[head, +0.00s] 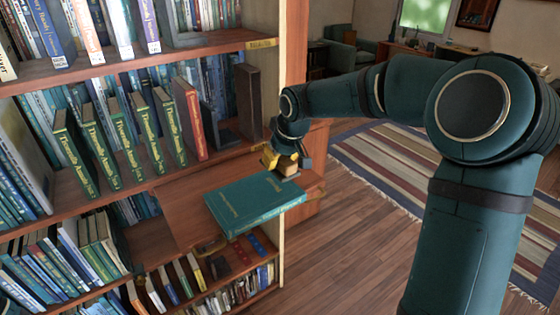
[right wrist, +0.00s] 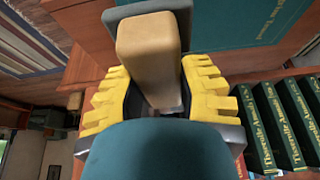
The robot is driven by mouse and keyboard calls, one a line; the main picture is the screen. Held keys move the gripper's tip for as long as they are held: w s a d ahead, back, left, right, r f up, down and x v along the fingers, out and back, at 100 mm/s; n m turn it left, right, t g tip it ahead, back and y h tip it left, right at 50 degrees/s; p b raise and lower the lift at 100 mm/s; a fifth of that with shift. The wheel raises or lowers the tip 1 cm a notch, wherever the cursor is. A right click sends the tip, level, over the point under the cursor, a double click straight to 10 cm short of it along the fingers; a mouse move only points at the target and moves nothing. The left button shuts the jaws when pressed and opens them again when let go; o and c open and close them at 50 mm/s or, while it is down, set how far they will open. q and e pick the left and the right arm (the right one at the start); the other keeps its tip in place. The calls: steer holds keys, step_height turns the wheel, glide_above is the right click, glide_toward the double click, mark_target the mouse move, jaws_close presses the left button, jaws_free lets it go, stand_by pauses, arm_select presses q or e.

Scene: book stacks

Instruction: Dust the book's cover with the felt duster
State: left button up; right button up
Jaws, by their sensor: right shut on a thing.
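A teal book (head: 250,208) with gold lettering lies flat on the pull-out shelf board, cover up. It also shows at the top of the right wrist view (right wrist: 225,28). My right gripper (head: 285,163) is at the book's far right corner. Its yellow-padded fingers (right wrist: 152,92) are shut around the tan wooden block of the felt duster (right wrist: 150,45). The duster's grey felt (right wrist: 182,10) faces away from the wrist, by the book's edge. I cannot tell whether the felt touches the cover. My left gripper is out of view.
The bookcase shelf (head: 205,158) behind holds several green volumes (head: 105,145), a red one (head: 190,118) and a dark bookend. Lower shelves hold more books (head: 50,270). Open wooden floor and a striped rug (head: 390,160) lie to the right.

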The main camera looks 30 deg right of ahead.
step_height(320, 180, up, 2)
steer(key=shift+a+r+p, duration=0.1)
steer(key=shift+a+p, duration=0.05)
steer(key=shift+p, duration=0.4)
steer(key=shift+r, duration=0.35)
